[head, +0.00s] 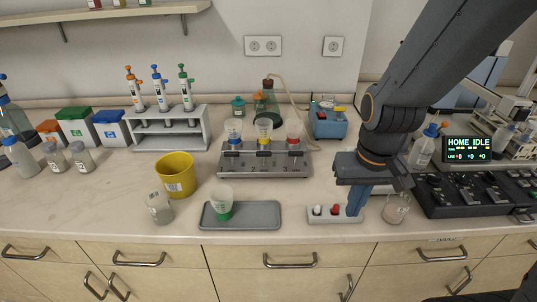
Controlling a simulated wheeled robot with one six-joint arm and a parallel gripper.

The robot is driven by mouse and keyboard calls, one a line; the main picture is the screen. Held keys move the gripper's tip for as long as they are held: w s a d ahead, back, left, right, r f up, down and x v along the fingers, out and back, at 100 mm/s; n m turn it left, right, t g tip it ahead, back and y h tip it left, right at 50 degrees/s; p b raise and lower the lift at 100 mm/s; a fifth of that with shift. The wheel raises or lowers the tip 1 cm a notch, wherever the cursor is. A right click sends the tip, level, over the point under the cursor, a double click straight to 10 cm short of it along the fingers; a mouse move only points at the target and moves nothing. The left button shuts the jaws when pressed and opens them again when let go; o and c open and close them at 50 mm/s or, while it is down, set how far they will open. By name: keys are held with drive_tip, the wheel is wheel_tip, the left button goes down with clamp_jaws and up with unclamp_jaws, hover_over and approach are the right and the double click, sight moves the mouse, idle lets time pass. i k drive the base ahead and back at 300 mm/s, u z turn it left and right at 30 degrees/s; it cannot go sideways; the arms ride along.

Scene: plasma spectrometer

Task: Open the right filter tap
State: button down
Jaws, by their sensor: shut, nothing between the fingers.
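The grey filter manifold (265,172) stands at mid-bench with three filter cups on top, marked blue, yellow and red. The right filter cup (293,133) has the red band. The right filter tap (293,153) is a small dark handle on the front, below that cup; its exact angle is too small to tell. My gripper (354,210) is shut and empty, pointing down to the right of the manifold and nearer the front edge. It is apart from the tap. Its fingertips are low over the small grey holder (318,219), and I cannot tell whether they touch it.
The holder has a white and a red piece. A grey tray (260,215) with a green-bottomed cup (222,203) lies in front of the manifold. A blue pump box (328,122) stands behind right. A beaker (396,208) and black console (470,190) are right of my gripper.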

sight(295, 154)
drive_tip(key=k, duration=1)
drive_tip(key=u, duration=1.1)
drive_tip(key=i, duration=0.65)
drive_tip(key=z, duration=1.1)
